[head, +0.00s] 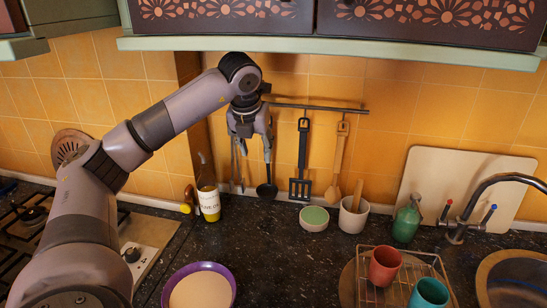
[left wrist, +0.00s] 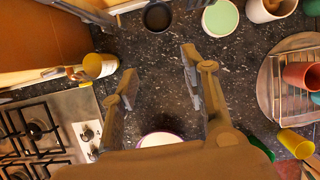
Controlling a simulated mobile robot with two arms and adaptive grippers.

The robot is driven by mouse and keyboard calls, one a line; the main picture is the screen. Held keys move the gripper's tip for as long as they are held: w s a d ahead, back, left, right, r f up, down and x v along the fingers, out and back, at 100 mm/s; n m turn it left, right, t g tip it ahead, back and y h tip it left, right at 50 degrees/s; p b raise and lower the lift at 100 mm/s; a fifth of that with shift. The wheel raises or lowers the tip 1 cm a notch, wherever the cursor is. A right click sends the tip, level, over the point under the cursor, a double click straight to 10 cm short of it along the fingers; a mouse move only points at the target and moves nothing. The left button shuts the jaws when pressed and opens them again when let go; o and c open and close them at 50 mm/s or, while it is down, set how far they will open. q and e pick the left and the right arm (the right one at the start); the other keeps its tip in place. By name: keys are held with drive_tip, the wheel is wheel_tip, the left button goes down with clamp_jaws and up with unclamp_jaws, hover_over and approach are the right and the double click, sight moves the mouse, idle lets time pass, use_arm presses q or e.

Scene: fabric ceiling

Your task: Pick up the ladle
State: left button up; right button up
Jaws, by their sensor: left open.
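The black ladle (head: 267,189) hangs from the wall rail, its bowl low near the counter. Its upper handle is hidden behind my left gripper in the head view. In the left wrist view a dark round bowl (left wrist: 157,16), which looks like the ladle's, shows at the top edge, beyond the fingertips. My left gripper (head: 251,133) is in front of the rail, above the ladle's bowl. In the left wrist view its two fingers (left wrist: 159,62) are apart with only counter visible between them. I cannot tell whether a finger touches the handle. My right gripper is not in view.
A black slotted turner (head: 300,165) and a wooden utensil (head: 341,150) hang right of the ladle. Below stand a yellow-and-white container (head: 208,203), a green-topped bowl (head: 314,218) and a white mortar (head: 353,216). A cabinet (head: 420,45) overhangs the rail. A purple-rimmed bowl (head: 232,279) stands in front.

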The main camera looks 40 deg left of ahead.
use_arm(q)
drive_tip(key=w+a+f+p, duration=0.1)
drive_tip(key=w+a+p, duration=0.1)
drive_tip(key=w, duration=0.1)
drive_tip(key=w+a+p, duration=0.2)
drive_tip(key=w, duration=0.2)
drive_tip(key=w+a+f+p, duration=0.1)
drive_tip(key=w+a+p, duration=0.1)
drive_tip(key=w, duration=0.1)
drive_tip(key=shift+w+f, duration=0.2)
drive_tip(key=shift+f, duration=0.15)
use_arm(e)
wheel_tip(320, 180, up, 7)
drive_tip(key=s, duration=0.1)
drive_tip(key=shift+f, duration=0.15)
use_arm(q)
drive_tip(key=shift+c, duration=0.2)
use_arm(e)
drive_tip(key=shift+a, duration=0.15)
use_arm(q)
clamp_jaws()
